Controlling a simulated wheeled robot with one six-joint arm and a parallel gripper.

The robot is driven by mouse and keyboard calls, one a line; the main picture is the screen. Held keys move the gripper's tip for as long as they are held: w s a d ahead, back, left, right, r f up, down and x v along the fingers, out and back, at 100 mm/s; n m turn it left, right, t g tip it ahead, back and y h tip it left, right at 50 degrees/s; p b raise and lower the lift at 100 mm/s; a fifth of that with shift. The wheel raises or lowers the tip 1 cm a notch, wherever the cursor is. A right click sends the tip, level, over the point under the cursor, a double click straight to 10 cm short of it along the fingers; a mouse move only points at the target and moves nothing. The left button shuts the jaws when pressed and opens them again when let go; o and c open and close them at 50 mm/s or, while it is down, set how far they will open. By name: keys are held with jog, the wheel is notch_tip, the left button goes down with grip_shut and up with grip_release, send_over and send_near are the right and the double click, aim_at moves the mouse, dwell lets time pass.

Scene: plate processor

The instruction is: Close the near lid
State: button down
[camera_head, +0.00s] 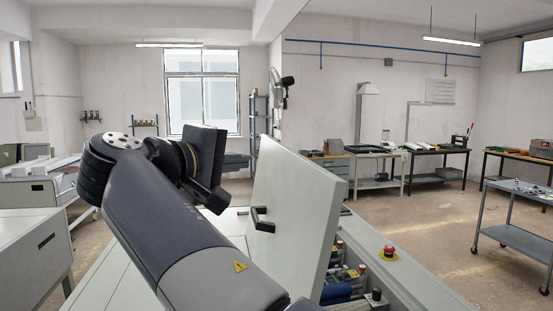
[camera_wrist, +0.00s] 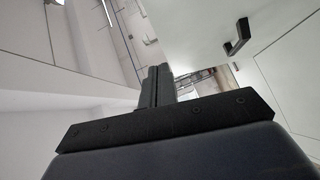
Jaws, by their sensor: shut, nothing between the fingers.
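The near lid (camera_head: 295,215) is a pale grey panel standing raised and tilted, with a black handle (camera_head: 262,219) on the face towards my arm. In the wrist view the lid (camera_wrist: 200,25) is at the upper right with its handle (camera_wrist: 237,37). My gripper (camera_wrist: 157,72) is shut and empty, its fingers to the left of the handle and apart from it in that view.
The open bay beside the lid shows rollers and fittings (camera_head: 345,280). A red emergency button (camera_head: 389,252) sits on the machine's right edge. Pale machine top (camera_head: 120,275) lies under my arm. A grey cart (camera_head: 515,235) stands at right, with clear floor between.

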jog(key=p, duration=0.2)
send_near(297, 161)
jog(key=w, duration=0.4)
jog(key=d, duration=0.2)
jog(key=shift+w+d+f+p, duration=0.15)
jog(key=shift+w+d+p, duration=0.15)
jog(key=shift+w+d+f, duration=0.15)
jog(key=shift+d+f, duration=0.05)
jog(key=shift+d, duration=0.05)
jog(key=shift+d, duration=0.1)
